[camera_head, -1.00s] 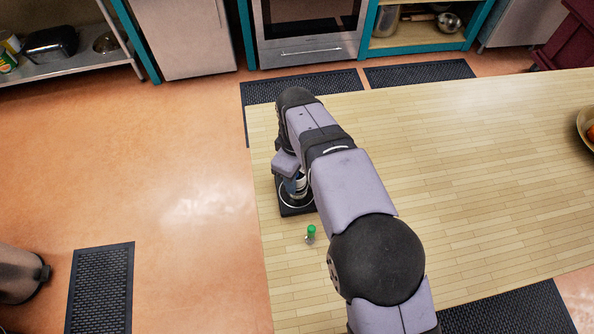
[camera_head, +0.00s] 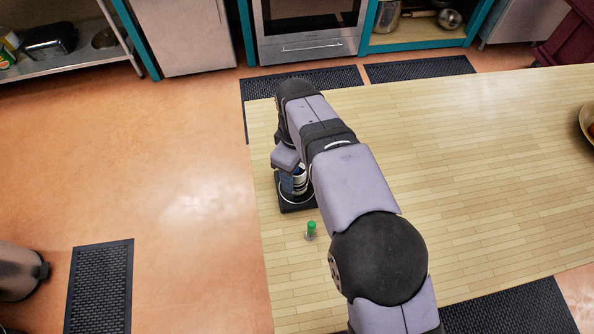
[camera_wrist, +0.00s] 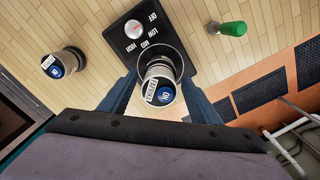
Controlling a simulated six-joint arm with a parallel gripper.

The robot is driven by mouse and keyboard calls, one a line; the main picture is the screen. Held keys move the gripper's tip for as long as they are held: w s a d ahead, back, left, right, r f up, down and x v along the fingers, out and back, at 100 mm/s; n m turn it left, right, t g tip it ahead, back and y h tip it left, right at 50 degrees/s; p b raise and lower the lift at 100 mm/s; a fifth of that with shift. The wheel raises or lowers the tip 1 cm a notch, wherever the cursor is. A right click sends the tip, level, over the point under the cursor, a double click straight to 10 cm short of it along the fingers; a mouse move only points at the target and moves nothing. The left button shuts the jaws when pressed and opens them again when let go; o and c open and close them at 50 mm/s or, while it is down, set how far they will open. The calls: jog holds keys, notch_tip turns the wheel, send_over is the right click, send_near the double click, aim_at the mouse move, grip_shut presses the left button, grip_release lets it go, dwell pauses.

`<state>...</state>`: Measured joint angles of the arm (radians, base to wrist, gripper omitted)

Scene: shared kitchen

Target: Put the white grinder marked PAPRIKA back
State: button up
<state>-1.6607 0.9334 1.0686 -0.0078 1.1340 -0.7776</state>
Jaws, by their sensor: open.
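A grinder (camera_wrist: 159,82) stands on the black hot plate (camera_wrist: 128,62), inside its pale ring, in the wrist view. It has a white label and a blue mark on its top; the label's word is too small to read for certain. My gripper (camera_wrist: 161,78) is open, with one blue finger on each side of this grinder; I cannot tell whether they touch it. In the head view, the grinder (camera_head: 300,180) is partly hidden by my arm. A second, similar grinder (camera_wrist: 65,62) stands apart on the wooden top at the left of the wrist view; its label is unreadable.
A small green-topped bottle (camera_head: 311,230) stands on the wooden counter just in front of the hot plate; it also shows in the wrist view (camera_wrist: 231,28).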

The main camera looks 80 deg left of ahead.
aim_at(299, 168)
notch_tip(299, 168, up, 7)
jog(key=b, duration=0.2)
jog(key=shift+f+b, duration=0.15)
jog(key=shift+b, duration=0.25)
jog(key=shift+w+d, duration=0.1)
jog(key=shift+w, duration=0.15)
jog(key=w+d+m, duration=0.4)
jog(key=w+d, duration=0.2)
jog(key=w, duration=0.4)
jog(key=w+d+m, duration=0.4)
jog(key=w+d, duration=0.2)
jog(key=w, duration=0.4)
jog(key=w+d+m, duration=0.3)
jog(key=w+d, duration=0.3)
jog(key=w, duration=0.3)
jog(key=w+d+f+m, duration=0.1)
jog(key=d+m, duration=0.5)
jog(key=d, duration=0.9)
jog(key=w+d+f+m, duration=0.1)
jog(key=d+f+m, duration=0.2)
jog(key=d+m, duration=0.4)
jog(key=d, duration=0.9)
jog(key=shift+w, duration=0.15)
jog(key=shift+o, duration=0.4)
jog(key=s+d+f+m, duration=0.2)
jog(key=s+d+m, duration=0.2)
jog(key=s+d, duration=0.1)
jog(key=shift+d, duration=0.4)
